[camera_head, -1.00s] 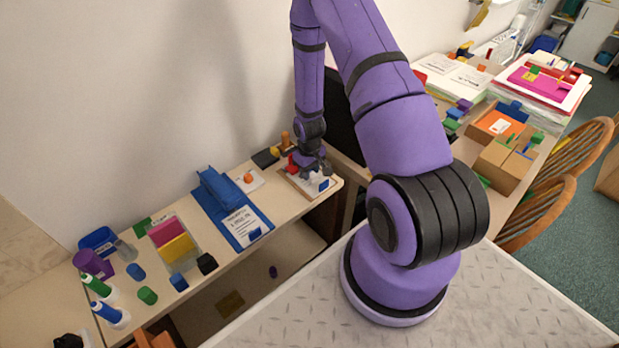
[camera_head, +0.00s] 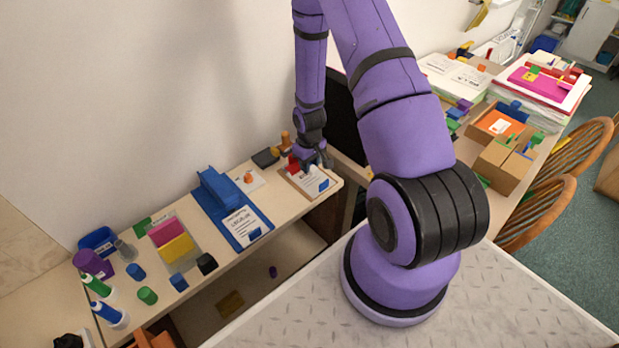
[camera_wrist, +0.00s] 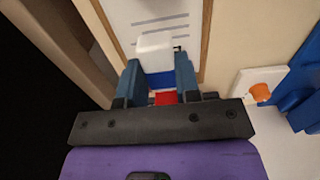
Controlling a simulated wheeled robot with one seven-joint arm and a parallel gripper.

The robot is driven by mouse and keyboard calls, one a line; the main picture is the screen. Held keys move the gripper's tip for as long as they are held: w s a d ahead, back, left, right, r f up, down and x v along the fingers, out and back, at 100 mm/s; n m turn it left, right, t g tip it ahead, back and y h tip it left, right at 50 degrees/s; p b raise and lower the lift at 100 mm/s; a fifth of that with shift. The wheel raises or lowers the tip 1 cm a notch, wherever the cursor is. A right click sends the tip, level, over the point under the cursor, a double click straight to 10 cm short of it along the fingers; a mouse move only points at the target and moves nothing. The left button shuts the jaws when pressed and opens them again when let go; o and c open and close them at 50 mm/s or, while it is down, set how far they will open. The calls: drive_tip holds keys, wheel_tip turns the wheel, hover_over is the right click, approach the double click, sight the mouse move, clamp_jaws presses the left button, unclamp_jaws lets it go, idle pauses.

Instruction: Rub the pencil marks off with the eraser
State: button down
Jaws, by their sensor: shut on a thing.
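My gripper (camera_head: 316,163) is over the clipboard at the right end of the low shelf. In the wrist view my gripper (camera_wrist: 160,80) is shut on the eraser (camera_wrist: 156,45), which has a white end and a blue sleeve. A red patch shows behind it; I cannot tell what it belongs to. The clipboard (camera_wrist: 203,30) carries a white sheet (camera_wrist: 160,10) with grey lines; the sheet (camera_head: 316,183) also shows in the head view. A small dark mark (camera_wrist: 178,48) shows beside the eraser's white end. The eraser hides part of the sheet, and contact cannot be told.
A red object (camera_head: 293,162) stands at the clipboard's back left. A white card with an orange knob (camera_head: 248,177) and a blue binder (camera_head: 220,190) lie to the left. A dark screen (camera_head: 342,115) stands behind on the right. Bottles and blocks fill the shelf's left end.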

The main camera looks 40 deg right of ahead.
drive_tip(key=shift+r, duration=1.35)
